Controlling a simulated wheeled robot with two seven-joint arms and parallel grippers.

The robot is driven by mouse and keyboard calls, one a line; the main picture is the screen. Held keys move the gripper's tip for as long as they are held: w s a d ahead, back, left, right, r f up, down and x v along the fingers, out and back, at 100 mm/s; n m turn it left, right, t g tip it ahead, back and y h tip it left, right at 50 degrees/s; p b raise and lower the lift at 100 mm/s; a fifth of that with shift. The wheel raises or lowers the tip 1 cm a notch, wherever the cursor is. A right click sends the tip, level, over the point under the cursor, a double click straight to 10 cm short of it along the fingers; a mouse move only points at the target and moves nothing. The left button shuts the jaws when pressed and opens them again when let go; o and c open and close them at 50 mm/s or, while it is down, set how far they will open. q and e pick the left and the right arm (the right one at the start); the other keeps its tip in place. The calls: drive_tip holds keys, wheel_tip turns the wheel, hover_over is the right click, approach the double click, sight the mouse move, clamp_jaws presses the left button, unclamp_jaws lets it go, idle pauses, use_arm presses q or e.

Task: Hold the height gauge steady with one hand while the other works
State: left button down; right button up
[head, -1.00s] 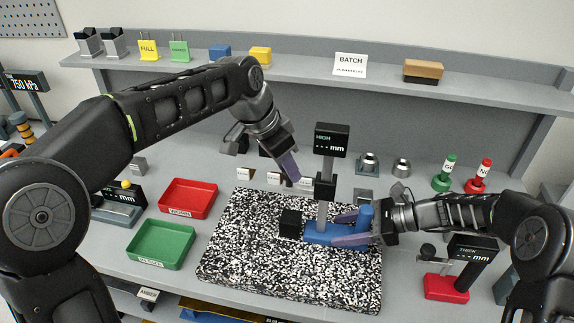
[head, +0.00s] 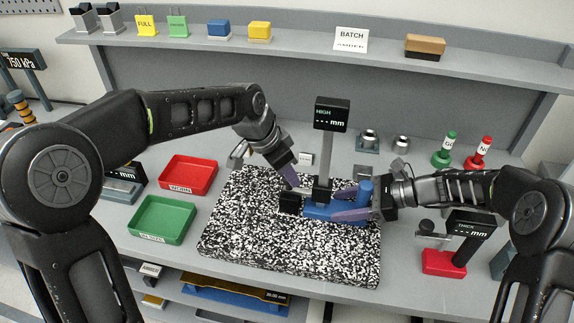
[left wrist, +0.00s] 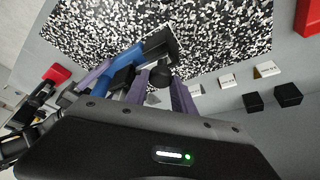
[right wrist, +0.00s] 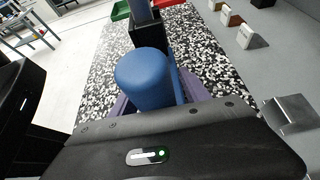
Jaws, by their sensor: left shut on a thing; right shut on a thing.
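The height gauge has a blue base (head: 325,212), a grey column and a black display (head: 332,114) reading "HIGH" with dashes and "mm". It stands upright on the speckled plate (head: 250,250). My right gripper (head: 366,205) is shut around the blue post on its base; the post (right wrist: 145,78) fills the right wrist view between the fingers. My left gripper (head: 292,182) is shut on a round dark knob (left wrist: 162,76) beside the gauge's black slider (head: 322,190). A black block (head: 289,203) sits on the plate at the base's left end, under my left fingertips.
A red tray (head: 188,176) and a green tray (head: 162,220) lie left of the plate. A red-based thickness gauge (head: 444,262) stands at right, near my right arm. Green (head: 444,150) and red (head: 479,153) plug gauges stand behind it. The plate's front is clear.

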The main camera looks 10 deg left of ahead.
use_arm(q)
drive_tip(key=shift+s+f, duration=0.1)
drive_tip(key=shift+f, duration=0.15)
use_arm(e)
drive_tip(key=shift+r, duration=0.1)
use_arm(q)
drive_tip(key=c, duration=1.1)
unclamp_jaws()
drive_tip(key=shift+r, duration=0.1)
drive_tip(key=shift+r, duration=0.15)
drive_tip(key=v, duration=1.1)
drive_tip(key=shift+a+r, duration=0.15)
drive_tip(key=shift+r, duration=0.15)
use_arm(e)
drive_tip(key=o, duration=1.1)
drive_tip(key=shift+c, duration=0.2)
